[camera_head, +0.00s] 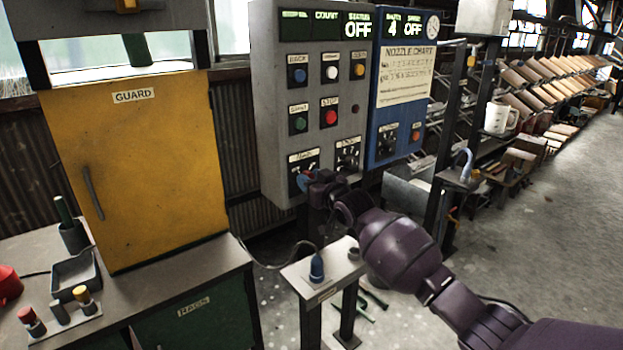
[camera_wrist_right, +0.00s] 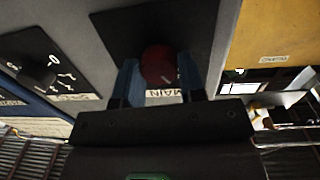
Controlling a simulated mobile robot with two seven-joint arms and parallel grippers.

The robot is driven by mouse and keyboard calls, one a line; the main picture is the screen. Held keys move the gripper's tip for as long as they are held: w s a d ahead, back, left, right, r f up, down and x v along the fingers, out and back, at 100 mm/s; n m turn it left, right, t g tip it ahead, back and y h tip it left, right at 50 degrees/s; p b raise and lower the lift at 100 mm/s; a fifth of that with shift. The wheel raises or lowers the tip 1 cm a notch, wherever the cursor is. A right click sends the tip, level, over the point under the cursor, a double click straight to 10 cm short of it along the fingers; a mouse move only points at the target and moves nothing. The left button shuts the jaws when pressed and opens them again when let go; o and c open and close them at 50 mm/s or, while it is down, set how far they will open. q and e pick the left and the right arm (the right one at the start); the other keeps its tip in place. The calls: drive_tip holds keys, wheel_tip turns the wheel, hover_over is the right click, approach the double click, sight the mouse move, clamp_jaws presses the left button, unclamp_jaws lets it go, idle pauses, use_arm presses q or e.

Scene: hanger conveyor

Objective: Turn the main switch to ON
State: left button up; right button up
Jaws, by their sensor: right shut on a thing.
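The main switch is a round red knob (camera_wrist_right: 159,64) on a black plate (camera_wrist_right: 120,30), with a MAIN label below it in the right wrist view. It sits at the lower left of the grey control cabinet (camera_head: 268,110). My right gripper (camera_head: 304,182) is at the switch and hides most of it in the head view. Its two blue fingers are shut on the red knob, one on each side. The STATUS display (camera_head: 357,30) on the cabinet reads OFF. My left gripper is not in view.
A second rotary switch (camera_head: 348,157) is just right of the main switch, with push buttons above. A blue nozzle panel (camera_head: 384,128) adjoins the cabinet. A yellow guard door (camera_head: 150,170) stands left. A small stand (camera_head: 330,268) with a blue-capped item is below my right arm.

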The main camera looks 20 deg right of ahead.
drive_tip(key=shift+r+m+p, duration=0.2)
drive_tip(key=shift+m+p, duration=0.15)
drive_tip(key=shift+m, duration=0.45)
drive_tip(key=m+p, duration=0.1)
drive_tip(key=m, duration=0.5)
drive_tip(key=m+p, duration=0.1)
drive_tip(key=m, duration=0.6)
drive_tip(key=shift+d+f+m+g+y+p, duration=0.2)
drive_tip(key=shift+m+g+y+p, duration=0.1)
drive_tip(key=shift+g+y+p, duration=0.1)
drive_tip(key=o, duration=0.9)
drive_tip(key=shift+o, duration=0.2)
